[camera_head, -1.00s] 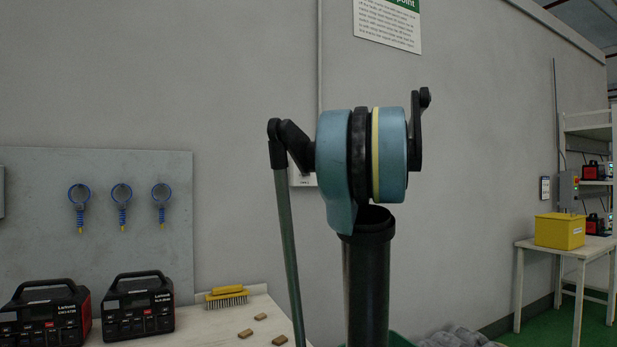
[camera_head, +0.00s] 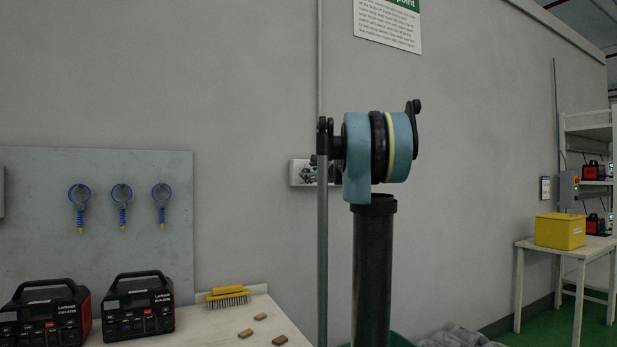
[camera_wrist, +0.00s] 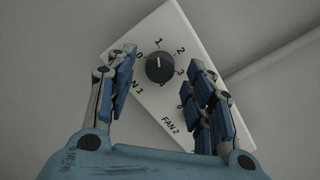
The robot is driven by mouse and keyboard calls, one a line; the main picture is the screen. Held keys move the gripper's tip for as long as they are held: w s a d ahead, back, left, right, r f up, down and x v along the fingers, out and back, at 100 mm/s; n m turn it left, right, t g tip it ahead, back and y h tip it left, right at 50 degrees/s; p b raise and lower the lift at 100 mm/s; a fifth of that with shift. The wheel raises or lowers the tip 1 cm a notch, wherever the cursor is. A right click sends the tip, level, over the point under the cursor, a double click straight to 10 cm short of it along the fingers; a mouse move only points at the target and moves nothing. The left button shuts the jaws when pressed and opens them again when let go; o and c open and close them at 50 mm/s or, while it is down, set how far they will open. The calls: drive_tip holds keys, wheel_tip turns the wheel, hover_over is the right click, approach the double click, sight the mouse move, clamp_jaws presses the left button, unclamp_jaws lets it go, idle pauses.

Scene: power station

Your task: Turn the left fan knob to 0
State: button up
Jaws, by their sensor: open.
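The left fan knob (camera_wrist: 159,67) is round and dark, on a white panel (camera_wrist: 190,25) that appears tilted in the wrist view. Its pale mark points up in the picture, close to the 1. The partly covered label beside it ends in "N 1". My gripper (camera_wrist: 161,58) is open, with one finger either side of this knob and gaps between. The right finger covers panel area above the "FAN 2" label; I cannot make out the other knob. In the head view the panel (camera_head: 296,173) is on the wall, partly behind my arm.
A bench (camera_head: 215,322) below holds two black and red power units (camera_head: 42,315) (camera_head: 138,308), a yellow brush (camera_head: 228,295) and small wooden blocks (camera_head: 261,317). A table with a yellow box (camera_head: 560,231) is far right.

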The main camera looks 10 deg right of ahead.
drive_tip(key=shift+w+a, duration=0.25)
drive_tip(key=shift+w, duration=0.25)
drive_tip(key=c, duration=1.1)
drive_tip(key=shift+o, duration=0.2)
drive_tip(key=shift+n, duration=0.3)
drive_tip(key=shift+s+a+f+n+h, duration=0.1)
drive_tip(key=shift+n+h, duration=0.2)
drive_tip(key=shift+n, duration=2.4)
drive_tip(key=shift+s+n+h, duration=0.1)
drive_tip(key=shift+n+h, duration=0.2)
drive_tip(key=shift+n, duration=2.4)
